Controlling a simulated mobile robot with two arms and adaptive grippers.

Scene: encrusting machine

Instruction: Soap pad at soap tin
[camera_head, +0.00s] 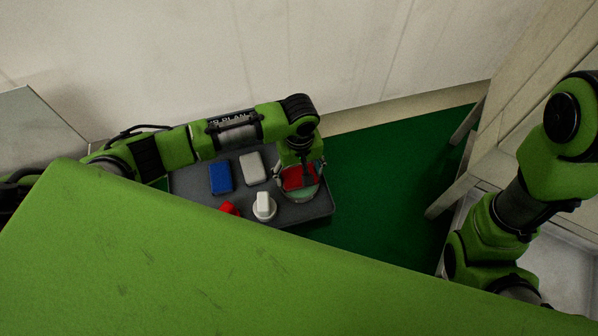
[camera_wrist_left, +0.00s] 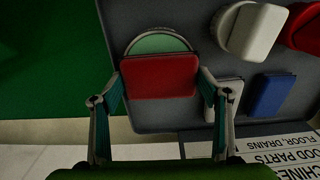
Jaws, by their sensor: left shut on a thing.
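My left gripper (camera_head: 299,172) is shut on a red pad (camera_wrist_left: 158,78), with one finger at each side of it. The pad also shows in the head view (camera_head: 292,180). A round tin (camera_wrist_left: 157,43) with a pale green face and a grey rim lies on the grey tray (camera_wrist_left: 150,14). The pad is over the tin and hides its near part. I cannot tell whether pad and tin touch. My right arm is at the right in the head view, but its gripper is out of view.
The tray also holds a blue block (camera_head: 221,178), a white block (camera_head: 253,168), a white-handled round piece (camera_head: 263,207) and a red piece (camera_head: 230,208). A pale wooden frame (camera_head: 465,185) stands right. Green floor (camera_head: 385,170) between is clear.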

